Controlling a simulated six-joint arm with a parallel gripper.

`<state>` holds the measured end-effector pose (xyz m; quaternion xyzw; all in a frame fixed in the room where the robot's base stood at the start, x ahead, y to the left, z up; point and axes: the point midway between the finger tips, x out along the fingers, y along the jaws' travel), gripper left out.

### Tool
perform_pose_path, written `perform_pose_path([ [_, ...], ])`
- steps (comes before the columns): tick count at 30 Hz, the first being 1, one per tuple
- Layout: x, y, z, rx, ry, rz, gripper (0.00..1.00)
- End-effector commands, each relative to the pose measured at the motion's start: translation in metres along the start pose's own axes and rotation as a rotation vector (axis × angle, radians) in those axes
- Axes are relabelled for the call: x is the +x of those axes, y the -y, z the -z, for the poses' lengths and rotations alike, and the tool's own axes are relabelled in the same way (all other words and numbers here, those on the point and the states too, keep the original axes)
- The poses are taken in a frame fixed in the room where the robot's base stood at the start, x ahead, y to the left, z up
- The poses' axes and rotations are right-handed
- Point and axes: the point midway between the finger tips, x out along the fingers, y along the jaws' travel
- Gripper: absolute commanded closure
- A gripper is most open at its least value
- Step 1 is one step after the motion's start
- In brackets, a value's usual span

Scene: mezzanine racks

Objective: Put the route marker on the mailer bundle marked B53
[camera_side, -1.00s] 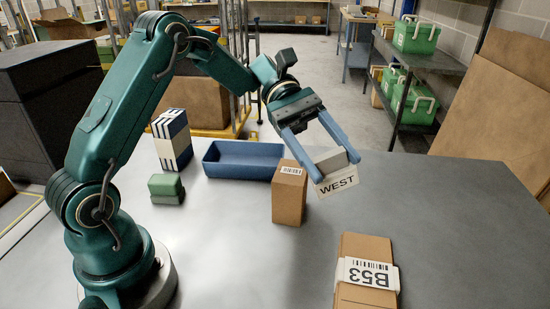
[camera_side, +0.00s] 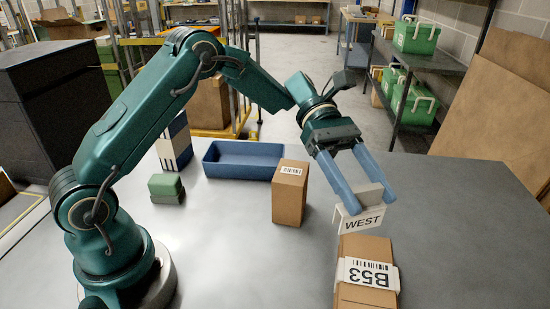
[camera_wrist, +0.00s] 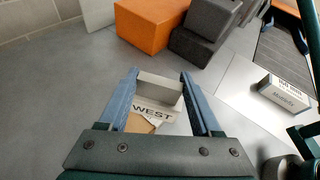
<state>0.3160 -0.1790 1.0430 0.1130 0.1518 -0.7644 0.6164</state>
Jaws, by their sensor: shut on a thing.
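The route marker (camera_side: 364,219), a white plate reading WEST with a pale grey block behind it, is held between the blue fingers of my gripper (camera_side: 368,194). The marker also shows between the fingers in the wrist view (camera_wrist: 156,108). The mailer bundle (camera_side: 352,249) is a brown stack with a white band marked B53 and lies flat near the table's front edge. The marker's lower edge appears just above the bundle's far end in the side view; I cannot tell whether they touch. A brown piece, likely the bundle, shows below the marker in the wrist view (camera_wrist: 140,126), mostly hidden.
An upright brown carton (camera_side: 290,191) stands left of my gripper. A blue tray (camera_side: 243,160), a small green block (camera_side: 166,188) and a striped box (camera_side: 175,145) stand farther left. The table (camera_side: 455,220) is clear to the right.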

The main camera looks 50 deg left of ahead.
Motion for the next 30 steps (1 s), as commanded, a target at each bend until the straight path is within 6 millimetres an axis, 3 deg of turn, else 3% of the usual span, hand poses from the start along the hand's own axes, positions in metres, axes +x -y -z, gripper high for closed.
perform_pose_path([
  [3, 0.029, -0.003, 0.005, -0.001, 0.001, 0.007, 1.00],
  [9, 0.051, -0.007, 0.009, 0.001, 0.001, 0.002, 1.00],
  [19, 0.066, -0.011, 0.043, -0.002, 0.000, 0.000, 1.00],
  [30, 0.067, -0.012, 0.047, 0.001, 0.000, -0.001, 1.00],
])
